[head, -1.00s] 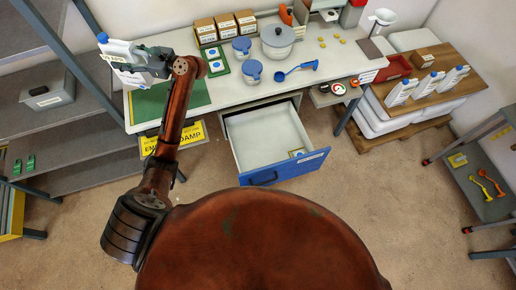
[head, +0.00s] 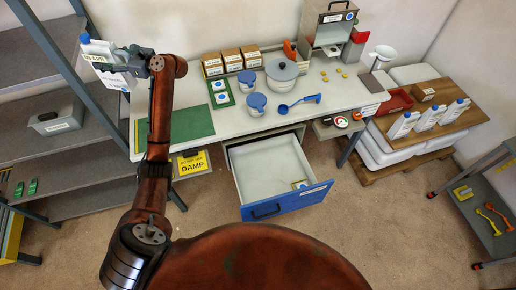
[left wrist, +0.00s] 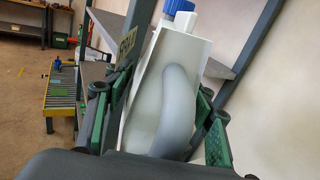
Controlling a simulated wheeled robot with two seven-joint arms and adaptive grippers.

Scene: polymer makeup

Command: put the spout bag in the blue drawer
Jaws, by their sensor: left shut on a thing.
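The white spout bag (head: 97,48) with a blue cap is at the upper left of the head view. My left gripper (head: 122,62) is shut on it and holds it up in the air, left of the workbench. In the left wrist view the bag (left wrist: 152,95) stands between green-padded fingers (left wrist: 160,125), blue cap at the top, with a grey curved shape on its face. The blue drawer (head: 290,203) under the bench is pulled open; a small item (head: 300,184) lies near its front right corner and the rest of its floor is bare. My right gripper is not in view.
The bench (head: 230,120) holds a green mat (head: 190,124), several boxes, blue-lidded jars (head: 256,102), a pot (head: 282,75) and a blue scoop (head: 298,103). A grey shelf frame (head: 60,70) stands close to the held bag. Floor around the drawer's front is clear.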

